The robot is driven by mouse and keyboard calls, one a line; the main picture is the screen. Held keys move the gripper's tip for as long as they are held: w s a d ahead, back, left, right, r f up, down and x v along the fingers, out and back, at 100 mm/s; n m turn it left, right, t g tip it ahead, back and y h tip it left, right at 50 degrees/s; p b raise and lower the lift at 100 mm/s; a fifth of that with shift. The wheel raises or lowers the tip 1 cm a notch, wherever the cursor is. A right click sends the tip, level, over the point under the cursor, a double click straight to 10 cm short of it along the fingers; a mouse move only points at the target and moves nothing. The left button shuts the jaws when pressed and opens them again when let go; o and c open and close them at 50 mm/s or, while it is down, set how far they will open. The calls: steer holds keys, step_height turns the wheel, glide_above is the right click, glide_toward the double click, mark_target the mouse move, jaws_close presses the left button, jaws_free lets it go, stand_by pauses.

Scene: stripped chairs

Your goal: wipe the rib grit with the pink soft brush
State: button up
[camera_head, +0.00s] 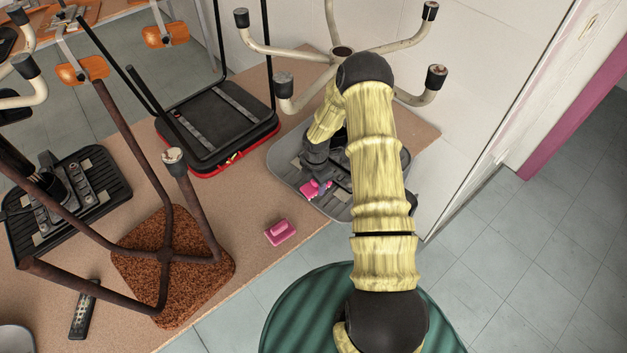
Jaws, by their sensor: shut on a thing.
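My gripper (320,182) reaches down over the grey upturned chair seat (288,166) at the back middle. It is shut on a small bright pink thing, which looks like the pink soft brush (309,189). The brush is low over the seat's front edge; I cannot tell whether it touches. Dark ribbed parts show on the seat beside my arm, but my arm hides much of them. I cannot make out the grit. A second pink piece (281,232), block-shaped with a raised top, lies on the brown board, apart from my gripper.
The brown board (232,285) holds a rust-brown chair seat (205,275) with legs up, a black seat with red edge (222,120), a ribbed black seat (98,190) and a dark remote-like object (83,312). Chair legs rise around my arm. Grey floor (530,270) is clear at right.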

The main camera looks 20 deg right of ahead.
mark_target(338, 207)
steer(key=shift+s+d, duration=0.4)
steer(key=shift+s, duration=0.35)
steer(key=shift+s+d, duration=0.35)
steer(key=shift+s, duration=0.35)
steer(key=shift+s, duration=0.1)
steer(key=shift+s+d, duration=0.4)
steer(key=shift+s, duration=0.3)
steer(key=shift+s+d, duration=0.35)
steer(key=shift+s, duration=0.3)
steer(key=shift+s, duration=0.1)
steer(key=shift+s+d+r, duration=0.1)
steer(key=shift+s+d, duration=0.3)
steer(key=shift+s, duration=0.25)
steer(key=shift+s+d, duration=0.35)
steer(key=shift+s, duration=0.3)
steer(key=shift+r+p, duration=2.75)
steer(key=shift+r, duration=0.25)
